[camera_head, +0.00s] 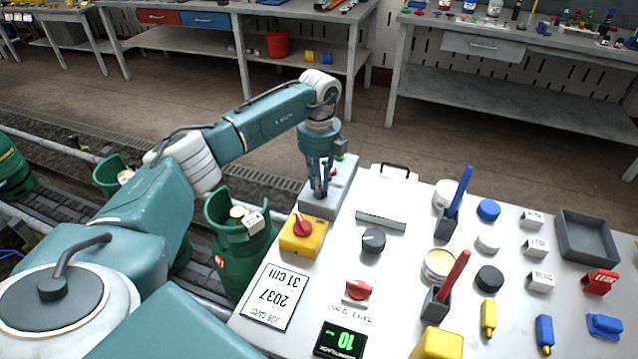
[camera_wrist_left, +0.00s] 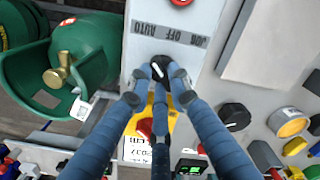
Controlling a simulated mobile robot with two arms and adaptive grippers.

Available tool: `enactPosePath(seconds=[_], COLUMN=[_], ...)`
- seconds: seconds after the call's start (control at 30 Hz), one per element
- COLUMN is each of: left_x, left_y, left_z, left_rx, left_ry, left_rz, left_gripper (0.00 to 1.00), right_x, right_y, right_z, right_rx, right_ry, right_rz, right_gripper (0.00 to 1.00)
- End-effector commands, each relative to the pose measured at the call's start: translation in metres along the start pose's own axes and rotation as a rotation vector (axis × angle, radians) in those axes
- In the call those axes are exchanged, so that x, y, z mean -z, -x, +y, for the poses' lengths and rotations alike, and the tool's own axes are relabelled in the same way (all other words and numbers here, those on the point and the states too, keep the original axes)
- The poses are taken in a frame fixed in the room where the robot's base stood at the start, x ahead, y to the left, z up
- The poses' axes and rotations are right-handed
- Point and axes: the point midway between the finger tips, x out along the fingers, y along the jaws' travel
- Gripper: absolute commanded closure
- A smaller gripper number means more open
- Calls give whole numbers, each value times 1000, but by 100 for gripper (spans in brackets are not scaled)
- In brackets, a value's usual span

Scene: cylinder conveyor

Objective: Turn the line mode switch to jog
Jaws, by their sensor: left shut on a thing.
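The line mode switch (camera_wrist_left: 161,62) is a dark round knob with a white mark, on a light grey control box (camera_wrist_left: 190,60). A label (camera_wrist_left: 170,33) beside it carries the words JOG, OFF and AUTO. I cannot tell exactly which word the mark points to. My left gripper (camera_wrist_left: 160,85) is closed around the knob, its fingers touching its sides. In the head view, my left gripper (camera_head: 320,190) reaches down onto the box (camera_head: 345,180) and hides the switch. My right gripper is not in view.
A yellow box with a red rotary switch (camera_head: 303,229) stands just in front of the control box. A red button (camera_wrist_left: 181,1) lies beyond the label.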

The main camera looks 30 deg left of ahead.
Motion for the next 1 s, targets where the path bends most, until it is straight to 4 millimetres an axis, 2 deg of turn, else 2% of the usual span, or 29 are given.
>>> enactPosePath(seconds=[0.27,1.0], left_x=[-2,-5], left_y=[1,1], left_z=[0,-2], left_rx=[1,1], left_ry=[-164,-859], left_rz=[-1,-3], left_gripper=[100,100], right_x=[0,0], right_y=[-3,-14], right_z=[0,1], right_rx=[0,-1], right_ry=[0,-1], right_rz=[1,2], right_gripper=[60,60])
